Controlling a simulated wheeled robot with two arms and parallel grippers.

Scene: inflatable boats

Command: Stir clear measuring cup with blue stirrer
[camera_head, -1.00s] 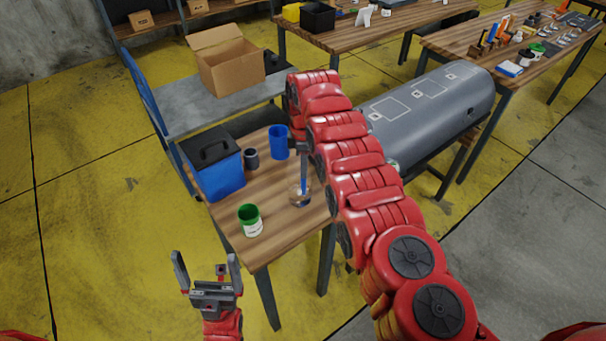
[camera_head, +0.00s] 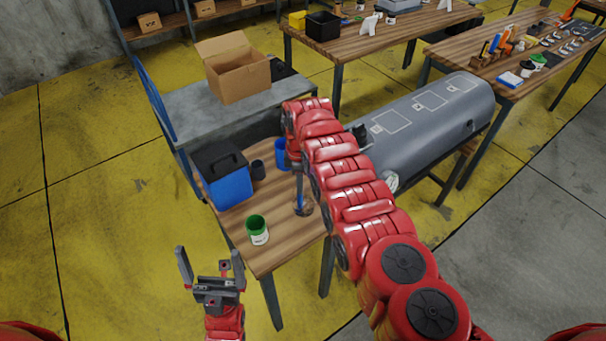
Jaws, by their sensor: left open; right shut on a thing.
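The clear measuring cup (camera_head: 304,208) stands on the small wooden table (camera_head: 270,262), near its right edge. The blue stirrer (camera_head: 299,190) is upright with its lower end in or right at the cup. My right gripper (camera_head: 294,165) is shut on the stirrer's upper part, above the cup; its fingers are mostly hidden by the arm. My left gripper (camera_head: 211,264) is open and empty in front of the table's near left side, away from the cup.
A green-rimmed white can (camera_head: 257,231), a dark cup (camera_head: 258,170), a blue container (camera_head: 281,155) and a blue and black cooler box (camera_head: 222,178) share the table. A grey cart with a cardboard box (camera_head: 240,75) stands behind. A grey cylinder (camera_head: 430,120) lies to the right.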

